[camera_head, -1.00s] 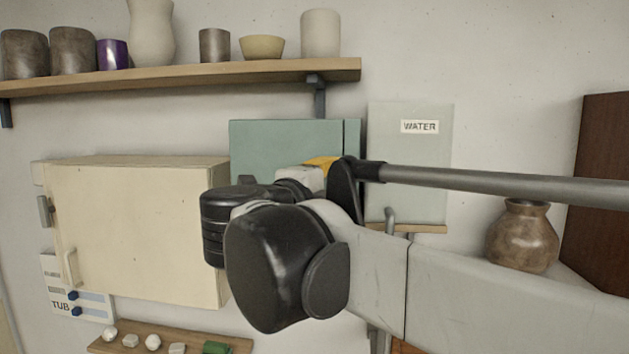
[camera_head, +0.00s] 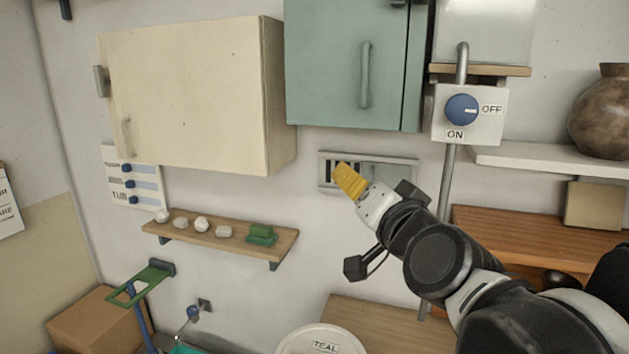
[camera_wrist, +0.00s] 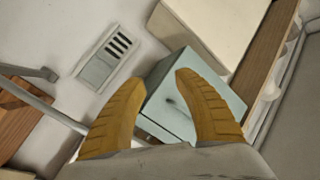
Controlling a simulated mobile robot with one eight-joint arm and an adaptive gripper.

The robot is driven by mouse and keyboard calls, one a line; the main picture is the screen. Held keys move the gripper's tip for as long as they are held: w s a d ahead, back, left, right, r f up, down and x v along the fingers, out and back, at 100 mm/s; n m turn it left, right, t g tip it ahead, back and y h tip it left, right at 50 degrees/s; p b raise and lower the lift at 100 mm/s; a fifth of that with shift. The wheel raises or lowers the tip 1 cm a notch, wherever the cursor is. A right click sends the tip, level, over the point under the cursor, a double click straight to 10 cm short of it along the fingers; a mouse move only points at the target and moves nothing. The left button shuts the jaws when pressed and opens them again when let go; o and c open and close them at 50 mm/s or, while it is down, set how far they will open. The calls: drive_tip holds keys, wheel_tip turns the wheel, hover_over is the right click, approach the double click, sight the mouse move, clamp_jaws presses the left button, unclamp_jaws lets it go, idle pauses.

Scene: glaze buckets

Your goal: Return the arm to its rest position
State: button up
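My gripper (camera_wrist: 160,82) has two yellow ribbed fingers, spread apart with nothing between them in the wrist view. In the head view my gripper (camera_head: 346,174) is raised in the air, its yellow fingers pointing up and left. There it shows in front of a grey wall panel with slots (camera_head: 400,170), below the teal cabinet (camera_head: 345,65). My arm reaches up from the lower right corner, bent. The wrist view is tilted and shows the teal cabinet (camera_wrist: 178,105) beyond the fingers.
A cream cabinet (camera_head: 190,95) hangs at left, above a small shelf (camera_head: 225,237) with several stones and a green block. A switch box (camera_head: 468,112) marked OFF and ON is on a pipe at right. A lid (camera_head: 320,340) labelled TEAL stands below. A brown vase (camera_head: 603,115) sits at right.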

drive_tip(key=s+d+f+n+g+h+b, duration=0.1)
drive_tip(key=s+d+f+g+b, duration=0.2)
drive_tip(key=f, duration=1.2)
drive_tip(key=s+d+f+n+g+h+b, duration=0.2)
drive_tip(key=s+d+f+b, duration=0.3)
drive_tip(key=f, duration=1)
drive_tip(key=s+d+f+n+g+h+b, duration=0.1)
drive_tip(key=s+d+f+g+b, duration=0.3)
drive_tip(key=s+f, duration=0.5)
wheel_tip(320, 180, down, 6)
drive_tip(key=shift+s+r+n+g+b, duration=0.1)
drive_tip(key=shift+s+n+g+b, duration=0.3)
drive_tip(key=shift+b, duration=0.85)
